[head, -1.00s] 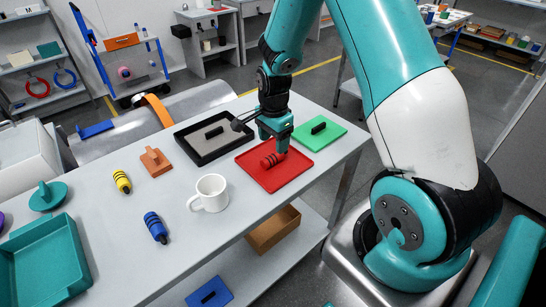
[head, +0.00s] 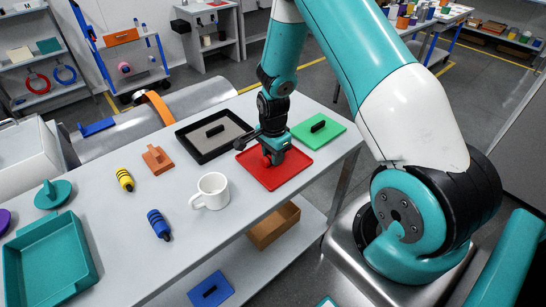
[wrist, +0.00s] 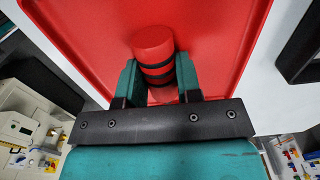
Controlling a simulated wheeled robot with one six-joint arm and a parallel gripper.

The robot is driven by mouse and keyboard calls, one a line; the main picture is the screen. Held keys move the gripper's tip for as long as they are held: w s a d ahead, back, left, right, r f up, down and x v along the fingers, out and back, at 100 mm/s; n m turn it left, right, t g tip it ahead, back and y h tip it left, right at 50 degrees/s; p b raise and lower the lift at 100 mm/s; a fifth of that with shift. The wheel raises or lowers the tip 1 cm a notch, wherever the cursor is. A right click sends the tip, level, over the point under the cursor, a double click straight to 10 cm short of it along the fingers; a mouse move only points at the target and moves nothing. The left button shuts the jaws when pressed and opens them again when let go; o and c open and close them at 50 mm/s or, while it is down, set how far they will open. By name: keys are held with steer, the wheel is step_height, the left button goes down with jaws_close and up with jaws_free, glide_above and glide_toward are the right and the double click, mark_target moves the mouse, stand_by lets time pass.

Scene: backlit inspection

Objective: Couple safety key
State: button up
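A red cylinder with black bands (wrist: 153,45) stands out against the red tray (wrist: 85,35) in the wrist view. My gripper (wrist: 160,78) has one teal finger on each side of the cylinder, very close to it; whether they press on it I cannot tell. In the head view my gripper (head: 275,156) is low over the red tray (head: 290,179) and hides most of the cylinder. A yellow banded cylinder (head: 125,180) and a blue banded cylinder (head: 158,224) lie on the table to the left.
A white mug (head: 212,190) stands left of the red tray. A black-rimmed grey tray (head: 195,148) and a green plate (head: 330,134), each with a black handle, lie behind it. An orange-brown block (head: 157,160) and a teal tray (head: 85,280) are further left.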

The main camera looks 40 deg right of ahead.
steer(key=shift+c, duration=1)
step_height(320, 180, up, 20)
steer(key=b, duration=0.2)
